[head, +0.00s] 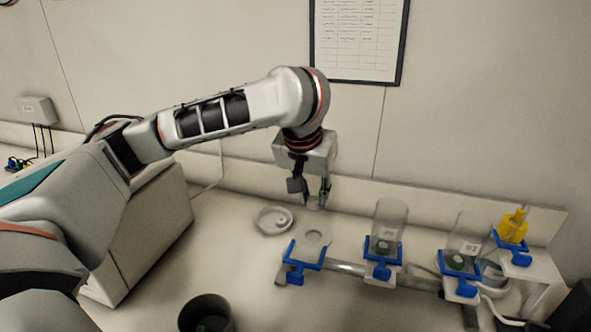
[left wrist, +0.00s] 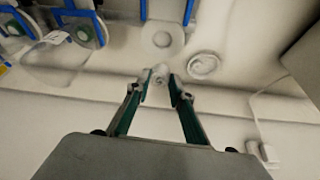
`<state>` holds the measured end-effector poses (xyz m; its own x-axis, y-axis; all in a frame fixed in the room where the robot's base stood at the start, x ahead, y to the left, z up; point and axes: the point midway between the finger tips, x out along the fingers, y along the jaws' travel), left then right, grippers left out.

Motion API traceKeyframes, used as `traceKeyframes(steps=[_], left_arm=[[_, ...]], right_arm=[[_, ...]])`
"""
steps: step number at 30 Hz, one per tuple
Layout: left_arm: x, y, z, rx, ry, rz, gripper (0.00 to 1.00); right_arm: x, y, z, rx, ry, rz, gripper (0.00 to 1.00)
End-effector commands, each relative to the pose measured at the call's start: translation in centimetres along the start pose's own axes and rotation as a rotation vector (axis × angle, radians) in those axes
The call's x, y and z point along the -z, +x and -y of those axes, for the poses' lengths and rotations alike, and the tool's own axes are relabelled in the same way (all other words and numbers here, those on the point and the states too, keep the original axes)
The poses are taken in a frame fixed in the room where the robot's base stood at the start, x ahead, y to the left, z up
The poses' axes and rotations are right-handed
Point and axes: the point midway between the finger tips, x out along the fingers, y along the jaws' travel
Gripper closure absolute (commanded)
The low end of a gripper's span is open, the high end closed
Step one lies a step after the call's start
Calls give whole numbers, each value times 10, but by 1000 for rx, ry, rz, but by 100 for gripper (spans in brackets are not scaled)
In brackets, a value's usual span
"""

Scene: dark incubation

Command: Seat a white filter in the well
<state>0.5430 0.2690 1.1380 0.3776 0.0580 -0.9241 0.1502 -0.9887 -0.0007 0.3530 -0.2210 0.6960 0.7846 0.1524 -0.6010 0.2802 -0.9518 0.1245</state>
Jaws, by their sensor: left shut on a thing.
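My left gripper (head: 312,200) hangs from the arm above the bench, behind the blue-clamped well. It is shut on a small, pale round piece, seemingly the white filter, which shows between the fingertips in the left wrist view (left wrist: 160,74). The well (head: 317,235) is a pale round seat in a blue clamp (head: 303,254) at the left end of the rail. It also shows in the left wrist view (left wrist: 162,38), apart from the fingertips. A round shallow dish (head: 262,224) lies left of the well, with a small pale piece in it. My right gripper is out of view.
Two clear cylinders (head: 391,218) (head: 468,235) with dark green bottoms stand in blue clamps to the right. A yellow item (head: 513,226) stands farther right. A dark cup (head: 206,314) stands at the front. A beige box (head: 150,230) is on the left.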

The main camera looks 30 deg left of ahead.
Motion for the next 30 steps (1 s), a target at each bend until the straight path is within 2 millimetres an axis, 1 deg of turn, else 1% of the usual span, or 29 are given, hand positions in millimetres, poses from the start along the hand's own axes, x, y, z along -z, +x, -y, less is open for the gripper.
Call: traceKeyframes(steps=[1, 5, 15, 21, 30], left_arm=[[-5, -1, -3, -6, 17, -1, 85], [-12, 2, -7, -14, 33, 1, 85], [-24, 31, -7, -14, 31, 2, 85], [-29, 42, -7, -14, 31, 0, 85], [-29, 44, -7, -14, 30, -1, 85]], right_arm=[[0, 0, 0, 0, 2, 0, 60], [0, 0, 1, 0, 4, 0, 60], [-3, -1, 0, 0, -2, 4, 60], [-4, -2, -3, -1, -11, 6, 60], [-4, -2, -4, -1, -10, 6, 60]])
